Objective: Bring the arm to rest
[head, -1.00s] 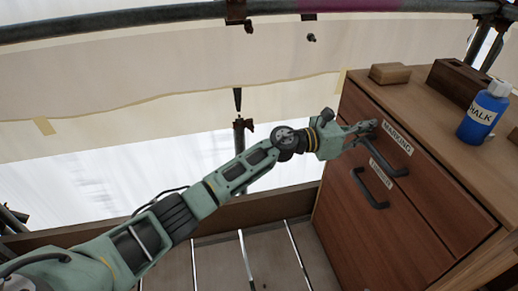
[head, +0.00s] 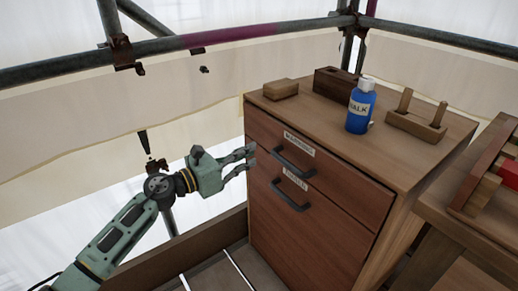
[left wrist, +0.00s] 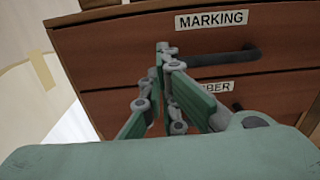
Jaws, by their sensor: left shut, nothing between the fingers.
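My left gripper (head: 250,160) is shut and empty, just left of the wooden drawer cabinet's front in the head view. In the left wrist view its fingers (left wrist: 162,50) point at the upper drawer front (left wrist: 110,50), beside the label "MARKING". The upper drawer's dark handle (head: 293,161) is to the right of the fingers, apart from them. A lower drawer (head: 300,235) has its own handle (head: 290,195) and a label that the view partly hides. Both drawers look shut. My right gripper is not in view.
On the cabinet top (head: 310,115) stand a blue chalk bottle (head: 360,108), a wood block (head: 281,89), a dark box (head: 335,82) and a pegged wooden stand (head: 415,122). A wooden bench (head: 440,235) with a red item is at right. Scaffold tubes (head: 240,35) run behind.

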